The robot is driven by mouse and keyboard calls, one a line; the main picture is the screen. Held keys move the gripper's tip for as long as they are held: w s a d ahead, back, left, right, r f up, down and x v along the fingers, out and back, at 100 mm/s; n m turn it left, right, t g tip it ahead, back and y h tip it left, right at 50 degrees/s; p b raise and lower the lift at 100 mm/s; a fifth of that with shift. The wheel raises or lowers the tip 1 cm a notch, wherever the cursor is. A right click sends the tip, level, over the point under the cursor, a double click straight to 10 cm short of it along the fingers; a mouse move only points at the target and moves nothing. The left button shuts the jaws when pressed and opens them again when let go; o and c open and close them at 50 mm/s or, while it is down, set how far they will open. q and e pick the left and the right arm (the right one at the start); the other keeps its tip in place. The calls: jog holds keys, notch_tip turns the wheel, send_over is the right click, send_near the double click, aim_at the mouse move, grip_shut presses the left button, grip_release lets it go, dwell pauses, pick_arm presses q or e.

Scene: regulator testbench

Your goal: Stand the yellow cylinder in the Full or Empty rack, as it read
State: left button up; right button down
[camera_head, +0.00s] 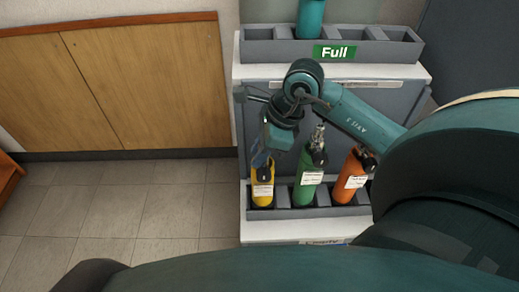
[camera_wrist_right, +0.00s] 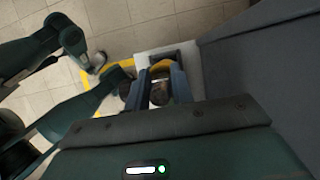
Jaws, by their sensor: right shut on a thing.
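The yellow cylinder (camera_head: 262,193) is upright in the left slot of the lower grey rack (camera_head: 300,213), its base hidden behind the rack's front wall. It has a white label too small to read. My right gripper (camera_head: 262,160) is above it, pointing down, shut on its top. The right wrist view shows the yellow cylinder (camera_wrist_right: 161,66) between the two fingers of my right gripper (camera_wrist_right: 160,88). The upper rack (camera_head: 260,50) carries a green "Full" sign (camera_head: 335,52). The lower rack's sign (camera_head: 325,241) is cut off and hard to read.
A green cylinder (camera_head: 308,183) and an orange cylinder (camera_head: 351,180) stand right of the yellow one in the lower rack. A teal cylinder (camera_head: 310,18) stands in the upper rack, with empty slots beside it. Floor at the left is clear.

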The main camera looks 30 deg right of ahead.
jog(key=c, duration=1.2)
grip_release()
jog(key=shift+f, duration=0.1)
